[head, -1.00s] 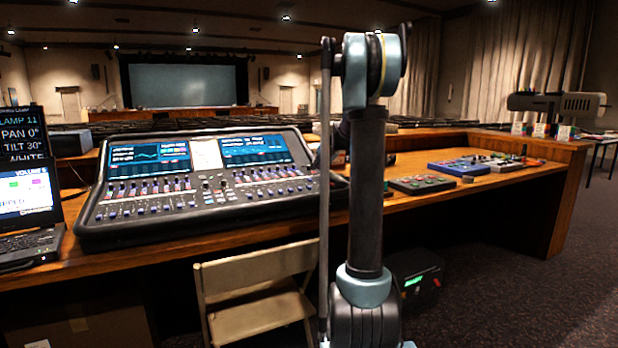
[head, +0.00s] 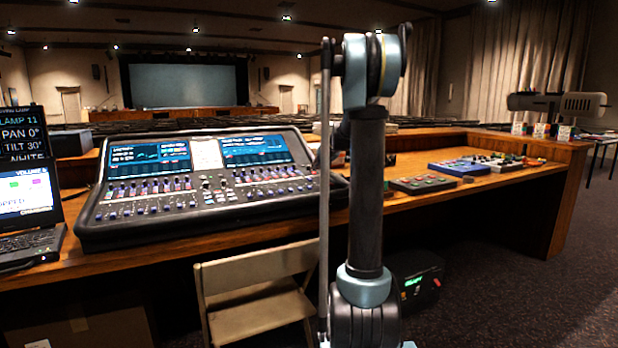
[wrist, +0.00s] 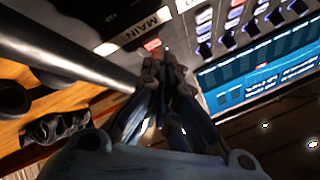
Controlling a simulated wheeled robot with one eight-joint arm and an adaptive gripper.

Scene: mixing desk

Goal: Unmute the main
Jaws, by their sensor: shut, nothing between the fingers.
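The mixing console (head: 210,185) stands on the wooden desk in the head view, with rows of faders and two lit screens. In the wrist view, a white label reading MAIN (wrist: 145,27) is on the console panel, and a small red-lit button (wrist: 152,44) is beside it. My gripper (wrist: 163,62) is shut and empty, its fingertips close by the red button in the picture. I cannot tell whether they touch the panel. In the head view, my arm hides the console's right end and the fingertips.
A laptop (head: 30,205) stands left of the console. A dark pedal box (head: 422,184) and a blue device (head: 458,168) lie on the desk to the right. A folding chair (head: 258,288) stands before the desk.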

